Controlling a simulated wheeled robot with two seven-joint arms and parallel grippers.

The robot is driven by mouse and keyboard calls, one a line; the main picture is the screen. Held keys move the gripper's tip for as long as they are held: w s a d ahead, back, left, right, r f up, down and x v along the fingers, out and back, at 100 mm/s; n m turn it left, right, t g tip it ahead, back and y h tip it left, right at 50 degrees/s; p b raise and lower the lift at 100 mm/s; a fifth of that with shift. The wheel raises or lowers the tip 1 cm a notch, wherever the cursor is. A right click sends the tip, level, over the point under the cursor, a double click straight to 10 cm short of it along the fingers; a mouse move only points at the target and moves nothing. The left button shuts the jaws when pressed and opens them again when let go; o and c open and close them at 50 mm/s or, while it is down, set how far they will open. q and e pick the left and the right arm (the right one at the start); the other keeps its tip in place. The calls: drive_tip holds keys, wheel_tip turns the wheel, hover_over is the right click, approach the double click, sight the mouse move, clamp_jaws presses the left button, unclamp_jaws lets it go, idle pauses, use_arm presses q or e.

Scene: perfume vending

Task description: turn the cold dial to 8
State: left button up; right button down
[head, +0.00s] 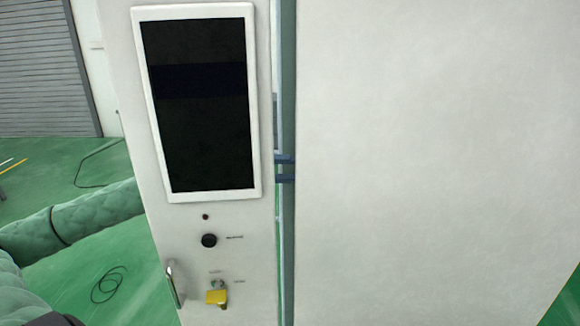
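A round black knob (209,240) sits on the pale cabinet front below a screen. It is the only dial-like part I can see. A small dark label beside it is too small to read. I cannot make out any numbers or where the knob points. Neither gripper shows in the head view. A green quilted arm comes in from the left and passes out of sight at the cabinet's left edge, so its end is hidden. Nothing visible touches the knob.
A dark screen (202,105) in a white frame is above the knob. A large blank pale panel (430,150) fills the right. Cables (108,285) lie on the green floor.

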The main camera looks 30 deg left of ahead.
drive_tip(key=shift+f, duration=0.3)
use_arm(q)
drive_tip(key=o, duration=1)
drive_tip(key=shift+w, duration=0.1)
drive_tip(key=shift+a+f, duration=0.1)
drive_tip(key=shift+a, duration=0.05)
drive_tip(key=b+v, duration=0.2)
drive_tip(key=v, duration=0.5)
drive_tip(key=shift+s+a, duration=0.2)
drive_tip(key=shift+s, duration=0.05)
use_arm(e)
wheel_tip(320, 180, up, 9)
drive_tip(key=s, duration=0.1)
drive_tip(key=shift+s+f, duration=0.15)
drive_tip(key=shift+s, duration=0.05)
